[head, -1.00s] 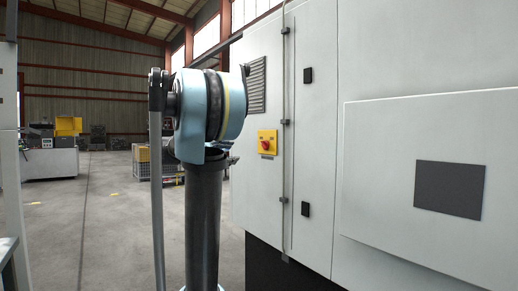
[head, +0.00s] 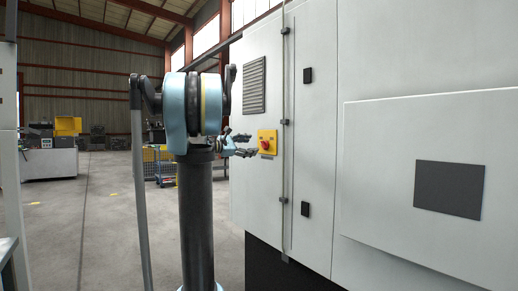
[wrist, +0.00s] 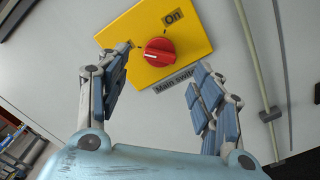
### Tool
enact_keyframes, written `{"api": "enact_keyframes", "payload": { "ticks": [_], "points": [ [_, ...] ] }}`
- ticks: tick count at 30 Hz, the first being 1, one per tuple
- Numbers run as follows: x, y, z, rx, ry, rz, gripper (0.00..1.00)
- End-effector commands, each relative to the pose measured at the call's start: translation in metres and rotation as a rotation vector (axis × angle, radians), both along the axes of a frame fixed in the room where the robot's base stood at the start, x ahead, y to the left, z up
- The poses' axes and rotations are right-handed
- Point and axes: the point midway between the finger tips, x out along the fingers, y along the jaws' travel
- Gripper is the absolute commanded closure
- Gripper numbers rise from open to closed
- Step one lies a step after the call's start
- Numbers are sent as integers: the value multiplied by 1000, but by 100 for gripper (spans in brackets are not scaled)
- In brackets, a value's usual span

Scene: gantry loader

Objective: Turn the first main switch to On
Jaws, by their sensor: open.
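The main switch is a red rotary knob (wrist: 159,51) on a yellow plate (wrist: 150,30), fixed to the grey cabinet door; the knob also shows in the head view (head: 265,143). In the wrist view, the On label (wrist: 173,16) is above right of the knob and the "Main switch" label (wrist: 175,82) below it. The knob's pale mark lies roughly sideways, not towards On. My gripper (head: 247,145) is open and empty just left of the plate. In the wrist view its fingers are spread either side of the knob, apart from it. The left finger hides part of the plate's left edge.
The cabinet door has a vent (head: 254,84) above the switch and a vertical rod (head: 286,160) with brackets to its right. A blue cart with yellow crates (head: 160,163) stands behind my arm. The floor to the left is open.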

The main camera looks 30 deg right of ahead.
Motion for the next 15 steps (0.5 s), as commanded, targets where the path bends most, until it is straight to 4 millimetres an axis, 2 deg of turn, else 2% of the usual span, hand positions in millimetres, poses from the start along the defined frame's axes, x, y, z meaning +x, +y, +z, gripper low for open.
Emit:
{"api": "enact_keyframes", "payload": {
  "ticks": [6, 15],
  "points": [
    [2, -37, 0, 0, 0, -4, 40],
    [5, -65, 0, 1, 0, -1, 40]
  ]
}}
